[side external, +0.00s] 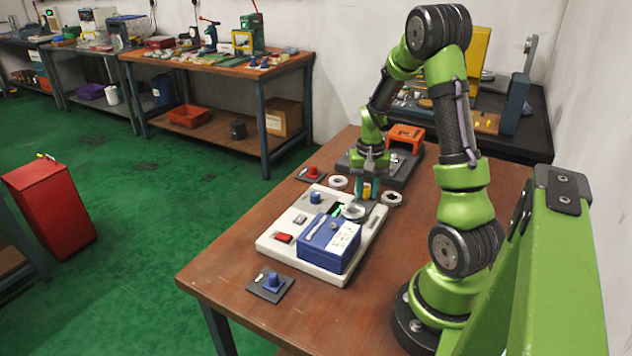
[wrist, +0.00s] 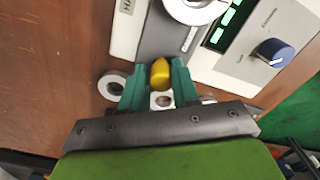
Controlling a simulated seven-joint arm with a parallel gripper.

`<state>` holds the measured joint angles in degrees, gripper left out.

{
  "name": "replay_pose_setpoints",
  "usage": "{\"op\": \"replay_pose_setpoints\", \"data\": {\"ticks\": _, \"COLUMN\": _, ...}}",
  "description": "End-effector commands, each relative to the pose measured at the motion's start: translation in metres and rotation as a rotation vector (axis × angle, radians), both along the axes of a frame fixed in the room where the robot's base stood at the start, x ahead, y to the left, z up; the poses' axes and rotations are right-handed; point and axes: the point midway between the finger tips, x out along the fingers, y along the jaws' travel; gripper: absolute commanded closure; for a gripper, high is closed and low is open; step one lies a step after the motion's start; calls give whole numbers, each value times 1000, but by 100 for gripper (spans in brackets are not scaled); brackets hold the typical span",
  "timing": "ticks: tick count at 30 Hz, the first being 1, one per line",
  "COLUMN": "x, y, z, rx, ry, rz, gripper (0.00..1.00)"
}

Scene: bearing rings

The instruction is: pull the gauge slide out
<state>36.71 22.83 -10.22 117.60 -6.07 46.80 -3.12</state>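The gauge slide (wrist: 167,36) is a dark grey strip set in the pale fixture plate (side external: 283,241). A metal ring (wrist: 192,8) lies on it; the ring also shows in the side external view (side external: 353,212). A yellow handle (wrist: 160,74) is at the slide's near end in the wrist view. My gripper (wrist: 160,72) has its teal fingers on both sides of this handle, close against it, and looks shut on it. In the side external view my gripper (side external: 367,190) is at the plate's far right edge. The fingers partly hide the handle there.
A blue box (side external: 328,244) stands on the plate, with a green display (wrist: 225,22) and blue knob (wrist: 272,52) nearby. Loose rings (side external: 392,198) (side external: 338,183) lie on the table (side external: 222,271) beside the plate. A grey tray with an orange holder (side external: 405,137) stands behind the gripper.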

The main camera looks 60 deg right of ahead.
Motion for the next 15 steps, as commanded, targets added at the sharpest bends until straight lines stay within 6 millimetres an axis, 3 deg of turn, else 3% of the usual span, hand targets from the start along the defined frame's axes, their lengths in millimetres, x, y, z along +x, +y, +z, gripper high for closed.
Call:
{"op": "replay_pose_setpoints", "data": {"ticks": 3, "x": 0, "y": -6, "z": 2, "rx": -14, "ry": -6, "rz": -4, "gripper": 60}}
{"op": "replay_pose_setpoints", "data": {"ticks": 15, "x": 0, "y": -3, "z": 10, "rx": -7, "ry": -4, "rz": -1, "gripper": 60}}
